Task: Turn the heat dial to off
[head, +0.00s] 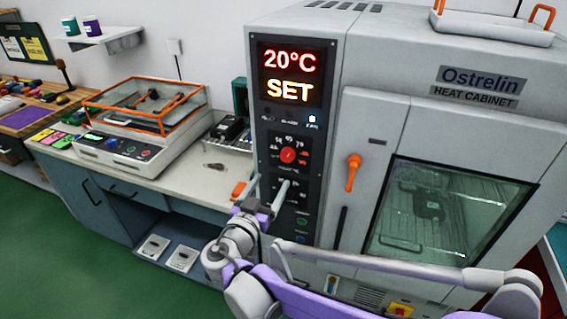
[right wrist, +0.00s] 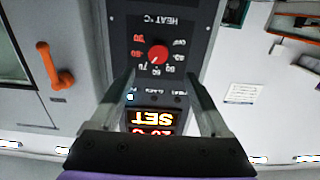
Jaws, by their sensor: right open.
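The heat dial (head: 288,155) is a red round knob on the dark control panel of the heat cabinet (head: 420,70), ringed by number marks. It also shows upside down in the right wrist view (right wrist: 158,54), with a pale pointer mark toward the lower left, near the 70 mark. The display (head: 290,75) above it reads 20°C and SET. My right gripper (head: 269,183) is open and empty, in front of the panel and just below the dial in the head view. In the right wrist view its fingers (right wrist: 158,78) point toward the dial, apart from it. My left gripper is out of view.
An orange door handle (head: 353,172) and a glass window (head: 445,210) are right of the panel. A bench (head: 190,180) with an orange-framed clear-lidded machine (head: 140,125) stands left. A white tray (head: 490,28) sits on the cabinet. Green floor (head: 50,250) is clear at lower left.

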